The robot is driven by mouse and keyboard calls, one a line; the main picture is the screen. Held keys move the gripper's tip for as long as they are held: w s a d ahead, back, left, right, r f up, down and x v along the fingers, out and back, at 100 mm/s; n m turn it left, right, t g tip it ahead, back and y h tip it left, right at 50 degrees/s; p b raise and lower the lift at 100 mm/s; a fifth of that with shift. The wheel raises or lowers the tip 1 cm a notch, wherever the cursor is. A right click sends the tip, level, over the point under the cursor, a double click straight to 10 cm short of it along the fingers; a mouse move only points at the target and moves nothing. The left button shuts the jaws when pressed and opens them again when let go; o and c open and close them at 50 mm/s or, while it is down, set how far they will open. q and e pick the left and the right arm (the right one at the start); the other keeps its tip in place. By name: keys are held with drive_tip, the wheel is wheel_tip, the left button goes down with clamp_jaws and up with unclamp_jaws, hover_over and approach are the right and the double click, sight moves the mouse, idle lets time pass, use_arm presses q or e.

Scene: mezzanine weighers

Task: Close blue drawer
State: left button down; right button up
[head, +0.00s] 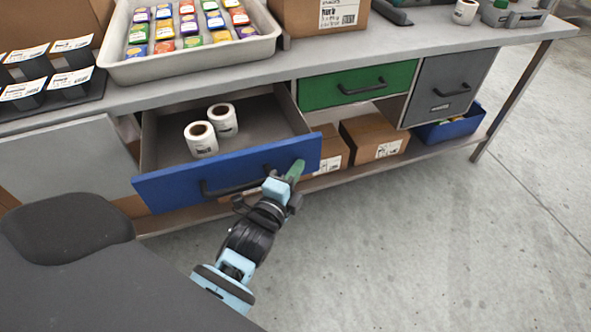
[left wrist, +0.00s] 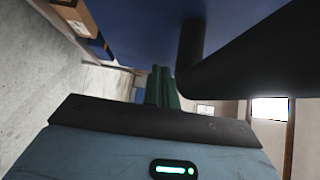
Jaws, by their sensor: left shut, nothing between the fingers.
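The blue drawer (head: 160,187) is pulled well out from under the workbench, with its blue front facing me. A dark bar handle (head: 222,188) runs across the front. Two white rolls of labels (head: 201,140) stand inside it. My left gripper (head: 295,170) is shut and empty, with its green fingers at the right part of the blue front, just right of the handle. In the left wrist view the shut fingers (left wrist: 162,88) are beside the blue front (left wrist: 150,25) and the dark handle (left wrist: 240,60). I cannot tell whether they touch. My right gripper is not in view.
A green drawer (head: 357,84) and a grey drawer (head: 449,87) to the right are shut. Cardboard boxes (head: 378,133) and a blue bin (head: 450,128) sit on the lower shelf. A tray of small boxes (head: 190,67) stands on the bench. The floor (head: 430,240) at right is clear.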

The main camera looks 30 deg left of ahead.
use_arm(q)
drive_tip(key=w+a, duration=0.4)
drive_tip(key=a, duration=0.1)
drive_tip(key=w+a, duration=0.3)
drive_tip(key=shift+a+p, duration=0.15)
drive_tip(key=shift+p, duration=0.15)
drive_tip(key=b, duration=0.3)
hover_over(267, 123)
drive_tip(key=d, duration=0.1)
drive_tip(key=shift+s+d, duration=0.15)
drive_tip(key=shift+s, duration=0.25)
drive_tip(key=shift+w+a, duration=0.35)
drive_tip(key=shift+a, duration=0.1)
drive_tip(key=shift+a+r, duration=0.15)
drive_tip(key=shift+r, duration=0.1)
